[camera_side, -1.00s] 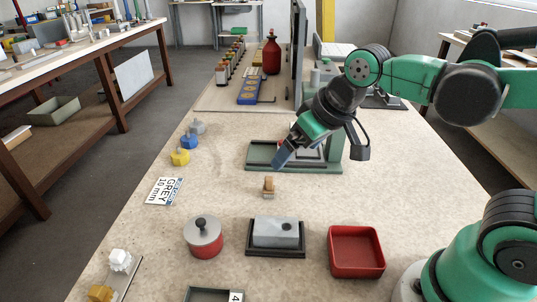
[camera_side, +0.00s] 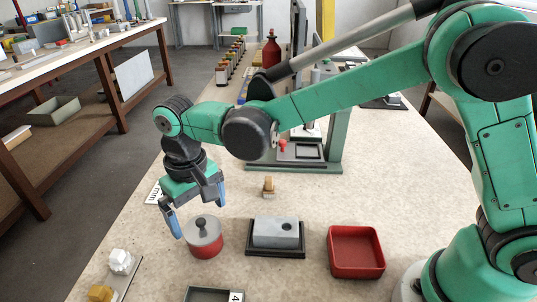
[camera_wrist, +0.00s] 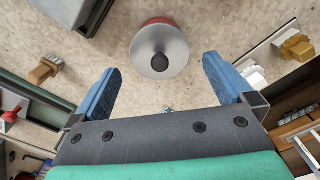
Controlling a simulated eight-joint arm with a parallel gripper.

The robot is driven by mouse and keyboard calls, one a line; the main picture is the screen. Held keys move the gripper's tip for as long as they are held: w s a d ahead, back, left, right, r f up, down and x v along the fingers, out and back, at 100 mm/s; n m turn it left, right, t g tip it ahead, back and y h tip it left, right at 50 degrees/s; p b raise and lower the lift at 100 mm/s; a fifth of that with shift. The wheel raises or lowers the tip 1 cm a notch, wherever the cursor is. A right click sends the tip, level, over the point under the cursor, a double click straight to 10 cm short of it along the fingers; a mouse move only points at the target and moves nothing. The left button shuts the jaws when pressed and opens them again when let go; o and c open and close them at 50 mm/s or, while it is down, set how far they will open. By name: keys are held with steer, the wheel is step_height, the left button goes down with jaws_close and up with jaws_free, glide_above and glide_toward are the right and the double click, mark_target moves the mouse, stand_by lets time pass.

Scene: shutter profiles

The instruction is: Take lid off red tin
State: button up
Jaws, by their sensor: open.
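The red tin (camera_side: 208,251) stands on the bench near its front left, with a grey lid (camera_side: 211,237) on it and a dark round knob (camera_side: 200,222) on top. In the wrist view the lid (camera_wrist: 172,48) and its knob (camera_wrist: 160,63) show from above, with the tin's red edge (camera_wrist: 158,20) beyond. My gripper (camera_side: 198,219) is open and points down at the tin. In the wrist view its blue fingers (camera_wrist: 161,68) stand to either side of the knob, apart from it, with nothing held.
A grey block (camera_side: 276,232) on a dark tray sits right of the tin. An open red box (camera_side: 356,259) lies further right. A small wooden brush (camera_side: 268,186) stands behind. White (camera_side: 121,260) and yellow (camera_side: 100,293) pieces sit at front left.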

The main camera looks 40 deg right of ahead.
mark_target(202, 226)
steer(key=shift+f, duration=1.35)
steer(key=c, duration=1)
steer(key=shift+r, duration=0.1)
